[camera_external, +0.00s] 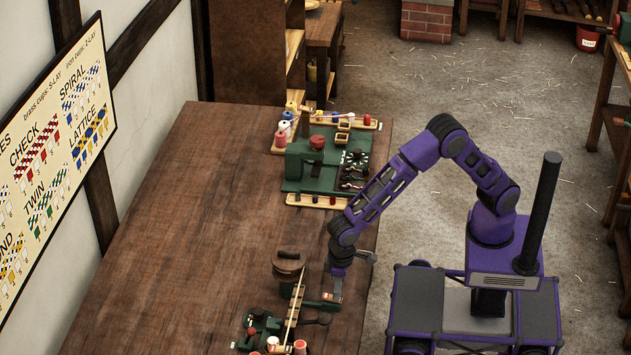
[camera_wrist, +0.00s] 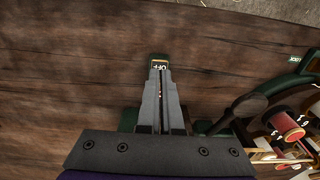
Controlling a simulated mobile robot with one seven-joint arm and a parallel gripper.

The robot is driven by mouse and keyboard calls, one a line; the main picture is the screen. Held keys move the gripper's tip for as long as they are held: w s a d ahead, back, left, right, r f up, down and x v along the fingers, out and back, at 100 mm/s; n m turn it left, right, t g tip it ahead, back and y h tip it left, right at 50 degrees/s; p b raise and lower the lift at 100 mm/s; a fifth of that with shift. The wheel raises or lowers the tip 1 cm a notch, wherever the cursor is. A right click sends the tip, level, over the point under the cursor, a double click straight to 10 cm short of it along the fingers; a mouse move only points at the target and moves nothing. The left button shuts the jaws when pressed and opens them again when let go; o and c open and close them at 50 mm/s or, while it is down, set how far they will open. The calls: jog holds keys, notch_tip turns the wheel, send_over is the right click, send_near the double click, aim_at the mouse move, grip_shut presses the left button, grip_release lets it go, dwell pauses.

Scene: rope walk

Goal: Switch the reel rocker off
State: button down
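The reel rocker is a small switch in a green housing on the wooden table. In the wrist view its end marked OFF (camera_wrist: 160,65) shows just beyond my fingertips; the rest is hidden under the fingers. In the external view a small orange-and-white part of it (camera_external: 332,297) shows at the right end of a green base (camera_external: 318,305). My gripper (camera_wrist: 161,74) has its two fingers together with nothing seen between them, pointing down over the rocker. It also shows in the external view (camera_external: 336,289). I cannot tell whether the fingers touch the rocker or which way it is tipped.
A dark lever (camera_wrist: 243,113) and several thread spools (camera_wrist: 288,124) lie right of my fingers in the wrist view. A brown reel (camera_external: 288,264) stands left of the rocker. A green machine (camera_external: 300,165) stands farther back. The table's left part (camera_external: 180,230) is clear.

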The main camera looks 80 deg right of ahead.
jog(key=shift+w+d+f, duration=0.1)
jog(key=shift+d+f, duration=0.1)
jog(key=shift+f, duration=0.2)
jog(key=shift+w+d+r, duration=0.1)
jog(key=shift+w, duration=0.8)
jog(key=shift+s+p, duration=0.1)
jog(key=shift+p, duration=0.2)
jog(key=shift+r, duration=0.25)
jog(key=w+r+p, duration=0.3)
jog(key=r, duration=1.1)
jog(key=shift+w+a+p, duration=0.2)
jog(key=shift+a+p, duration=0.05)
jog(key=shift+p, duration=0.15)
